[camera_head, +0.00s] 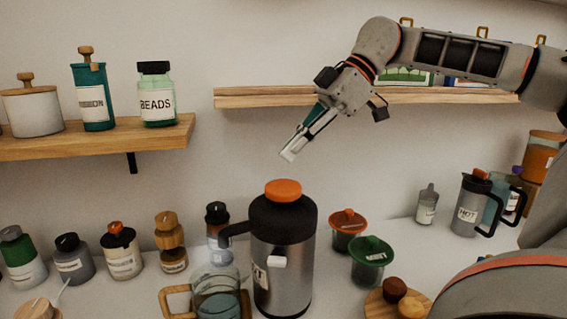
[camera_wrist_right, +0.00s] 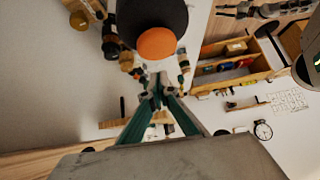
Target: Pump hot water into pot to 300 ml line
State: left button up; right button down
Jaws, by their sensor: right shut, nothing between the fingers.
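The steel pump flask (camera_head: 284,250) stands on the counter with a black top, a spout to the left and an orange button (camera_head: 283,190). A clear glass pot (camera_head: 216,290) with a wooden handle stands under the spout. It seems to hold some bluish liquid, but I cannot read its lines. My right gripper (camera_head: 288,155) is shut and empty, above the orange button and apart from it. In the right wrist view the orange button (camera_wrist_right: 157,44) lies beyond the fingertips (camera_wrist_right: 157,88). My left gripper is out of view.
Lidded cups, red (camera_head: 348,228) and green (camera_head: 371,258), stand right of the flask. Several jars line the counter at left. A dark jug labelled HOT (camera_head: 468,208) stands at right. Wall shelves hang at left (camera_head: 100,140) and behind my right arm (camera_head: 260,97).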

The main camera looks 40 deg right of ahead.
jog(key=p+v, duration=0.1)
jog(key=v, duration=0.7)
jog(key=shift+d+f, duration=0.3)
jog(key=shift+s, duration=0.1)
